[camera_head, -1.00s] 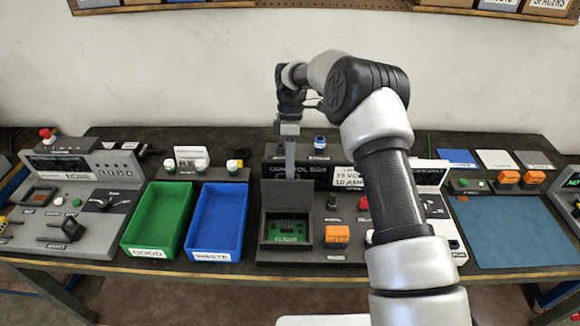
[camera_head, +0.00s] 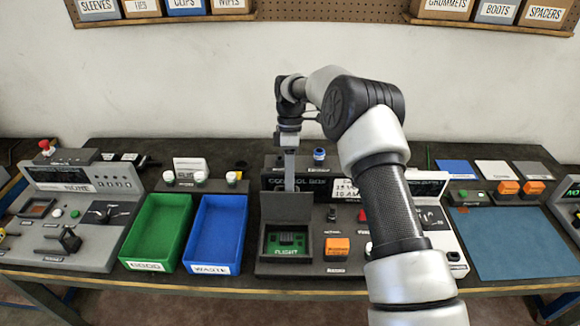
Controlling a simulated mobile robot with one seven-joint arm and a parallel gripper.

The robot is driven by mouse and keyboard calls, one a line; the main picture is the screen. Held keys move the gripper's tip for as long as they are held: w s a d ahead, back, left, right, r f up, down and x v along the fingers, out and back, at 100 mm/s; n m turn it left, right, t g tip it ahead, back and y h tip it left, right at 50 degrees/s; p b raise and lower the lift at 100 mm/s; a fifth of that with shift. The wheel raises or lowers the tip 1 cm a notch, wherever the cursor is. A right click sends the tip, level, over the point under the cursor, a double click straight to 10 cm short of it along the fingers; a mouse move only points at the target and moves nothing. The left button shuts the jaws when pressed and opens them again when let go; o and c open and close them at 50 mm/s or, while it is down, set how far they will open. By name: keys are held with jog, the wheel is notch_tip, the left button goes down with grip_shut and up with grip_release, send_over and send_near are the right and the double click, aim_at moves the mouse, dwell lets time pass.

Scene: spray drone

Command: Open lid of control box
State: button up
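The control box (camera_head: 308,266) is a dark grey panel on the bench, just right of the blue bin, with a "CONTROL BOX" label at its back. Its lid (camera_head: 287,208) stands raised at the rear of a square compartment. The compartment is uncovered and shows a green board (camera_head: 287,242) marked "FLIGHT". My gripper (camera_head: 290,188) points down at the lid's top edge, its tip at or just behind that edge. I cannot tell whether it touches the lid. Only a narrow finger shape shows, so its opening is unclear.
A green bin (camera_head: 158,232) and a blue bin (camera_head: 216,234) stand left of the box. An orange switch (camera_head: 337,247) and a red control (camera_head: 362,215) sit right of the compartment. My arm hides part of the box's right side. A blue mat (camera_head: 513,237) lies clear at right.

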jog(key=v, duration=1.1)
jog(key=shift+r, duration=0.15)
jog(key=c, duration=0.4)
jog(key=shift+a+m, duration=0.25)
jog(key=shift+m, duration=0.05)
grip_shut()
jog(key=s+a+m+t+b, duration=0.2)
jog(key=s+m+t+b, duration=0.25)
jog(key=m+b, duration=0.9)
jog(key=f+m+p, duration=0.1)
jog(key=f, duration=0.2)
jog(key=w+f+m+p, duration=0.1)
jog(key=f, duration=0.3)
jog(key=f+m+t+p, duration=0.1)
jog(key=f+m, duration=0.1)
jog(key=f, duration=0.1)
jog(key=shift+w+d+f, duration=0.2)
jog(key=shift+w+f, duration=0.05)
